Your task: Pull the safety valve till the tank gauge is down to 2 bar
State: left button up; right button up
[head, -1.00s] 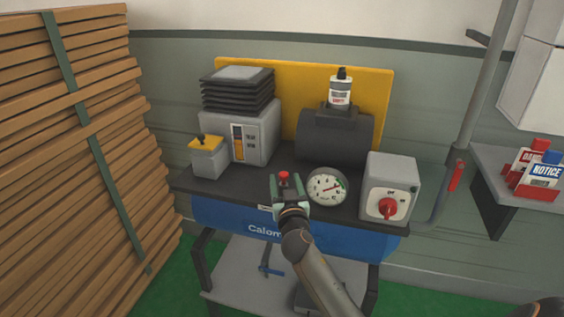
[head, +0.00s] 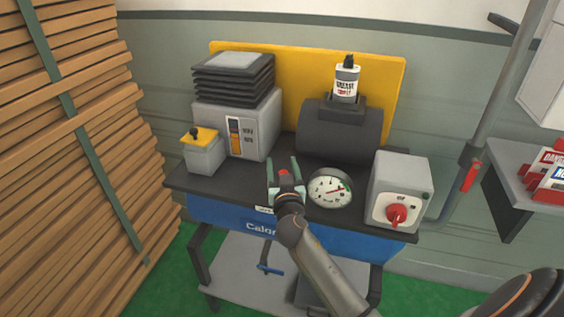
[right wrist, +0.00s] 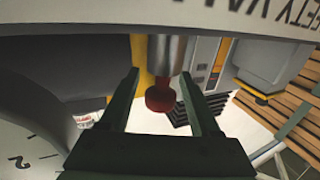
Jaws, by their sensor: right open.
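The safety valve has a red knob (head: 284,173), which also shows on its metal stem in the right wrist view (right wrist: 160,97). My right gripper (head: 283,162) is open at the valve, left of the gauge. In the right wrist view its two fingers stand on either side of the knob, with gaps visible. The tank gauge (head: 330,188) is a round white dial on the bench top; its needle points toward the upper right, but the figures are too small to read in the head view. The blue tank (head: 228,216) lies under the bench top. My left gripper is not in view.
A grey switch box (head: 402,178) with a red knob stands right of the gauge. Behind are a dark motor (head: 340,135) with a grease bottle (head: 347,82) and a grey unit (head: 222,115). Stacked planks (head: 60,200) fill the left side. A pipe (head: 500,110) stands at right.

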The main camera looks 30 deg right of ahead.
grip_shut()
dwell(0.6)
